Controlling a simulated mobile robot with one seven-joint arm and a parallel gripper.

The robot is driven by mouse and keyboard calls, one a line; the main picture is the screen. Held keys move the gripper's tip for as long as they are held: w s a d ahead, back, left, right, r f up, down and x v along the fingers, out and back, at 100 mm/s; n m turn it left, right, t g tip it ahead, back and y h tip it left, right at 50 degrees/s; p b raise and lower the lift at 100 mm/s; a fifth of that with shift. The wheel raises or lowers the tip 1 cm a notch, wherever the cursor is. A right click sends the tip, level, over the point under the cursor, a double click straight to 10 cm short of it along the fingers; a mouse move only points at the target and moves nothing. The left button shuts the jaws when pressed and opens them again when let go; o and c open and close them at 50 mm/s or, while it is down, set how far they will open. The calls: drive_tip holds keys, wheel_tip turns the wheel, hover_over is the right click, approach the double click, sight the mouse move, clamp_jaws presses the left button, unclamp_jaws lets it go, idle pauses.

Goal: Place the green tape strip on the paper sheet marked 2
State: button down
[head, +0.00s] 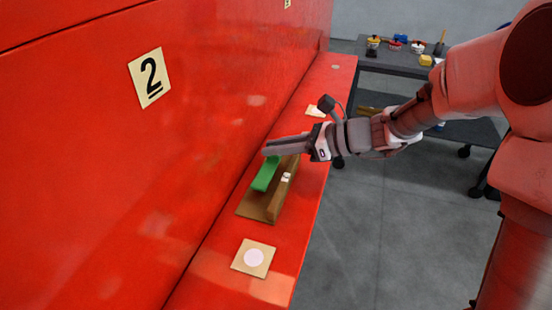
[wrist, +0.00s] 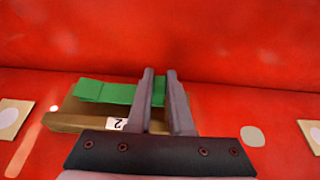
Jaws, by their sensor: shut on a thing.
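The green tape strip (head: 266,174) is at a brown wooden holder (head: 252,205) on the red ledge. In the wrist view the strip (wrist: 105,92) reaches from the left to my gripper's fingers. My gripper (head: 268,148) is shut on its right end in that view; I cannot tell whether the strip still touches the holder. The paper sheet marked 2 (head: 150,77) is on the upright red wall at upper left, apart from my gripper. The holder also shows in the wrist view (wrist: 75,122), with a small white label 2 (wrist: 117,123) on its front.
A square card with a pale disc (head: 253,258) lies on the ledge nearer the camera. Another card (head: 315,111) lies beyond the holder. The red wall (head: 90,190) runs along the ledge. A dark table (head: 385,62) with several items stands at the back right.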

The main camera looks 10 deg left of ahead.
drive_tip(key=shift+f, duration=1.35)
drive_tip(key=shift+f, duration=0.15)
drive_tip(key=c, duration=0.8)
unclamp_jaws()
